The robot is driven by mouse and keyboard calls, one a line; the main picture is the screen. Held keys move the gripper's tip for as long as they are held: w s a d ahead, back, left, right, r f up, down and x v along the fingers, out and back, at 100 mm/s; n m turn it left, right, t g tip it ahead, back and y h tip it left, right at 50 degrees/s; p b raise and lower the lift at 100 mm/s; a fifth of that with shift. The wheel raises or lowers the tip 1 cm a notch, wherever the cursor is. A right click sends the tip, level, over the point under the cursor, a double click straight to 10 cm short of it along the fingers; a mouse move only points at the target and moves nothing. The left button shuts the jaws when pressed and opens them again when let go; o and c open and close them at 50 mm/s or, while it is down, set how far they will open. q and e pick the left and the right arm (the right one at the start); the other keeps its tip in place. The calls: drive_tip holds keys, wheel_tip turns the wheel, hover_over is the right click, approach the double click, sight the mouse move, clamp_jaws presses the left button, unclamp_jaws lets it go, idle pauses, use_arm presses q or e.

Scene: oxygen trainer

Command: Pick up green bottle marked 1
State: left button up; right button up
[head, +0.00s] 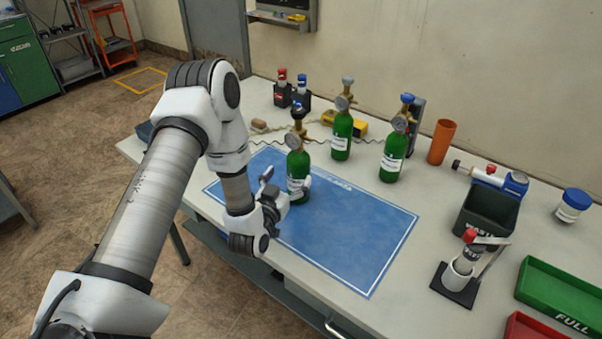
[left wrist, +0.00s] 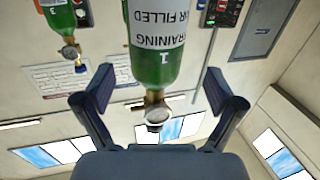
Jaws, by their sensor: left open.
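A green bottle marked 1 (head: 298,166) with a dark knob and gauge stands upright on the blue mat (head: 345,235). My left gripper (head: 287,186) is at this bottle, with its fingers open near the bottle's body. In the left wrist view the bottle (left wrist: 155,66) appears upside down between the spread fingertips (left wrist: 160,90), with a white label and a "1" showing. Gaps show on both sides, so the fingers look apart from it. My right gripper is not in view.
Two more green bottles stand behind, one with a grey knob (head: 342,134) and one with a blue knob (head: 393,158). An orange cylinder (head: 441,142), a dark bin (head: 487,210) and a green tray (head: 560,292) are to the right. The mat's right part is clear.

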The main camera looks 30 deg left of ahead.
sight(295, 171)
use_arm(q)
drive_tip(key=w, duration=0.2)
drive_tip(key=w+p, duration=0.1)
drive_tip(key=w, duration=0.1)
drive_tip(key=shift+w+r, duration=0.2)
drive_tip(key=shift+w, duration=0.15)
drive_tip(key=shift+w+a+f, duration=0.2)
drive_tip(key=shift+w+a, duration=0.1)
drive_tip(key=shift+a, duration=0.1)
drive_tip(key=shift+d, duration=0.15)
drive_tip(key=c, duration=1.5)
drive_tip(key=shift+r, duration=0.1)
clamp_jaws()
drive_tip(key=shift+w+r+p, duration=0.1)
drive_tip(key=shift+r+p, duration=0.05)
drive_tip(key=shift+p, duration=0.15)
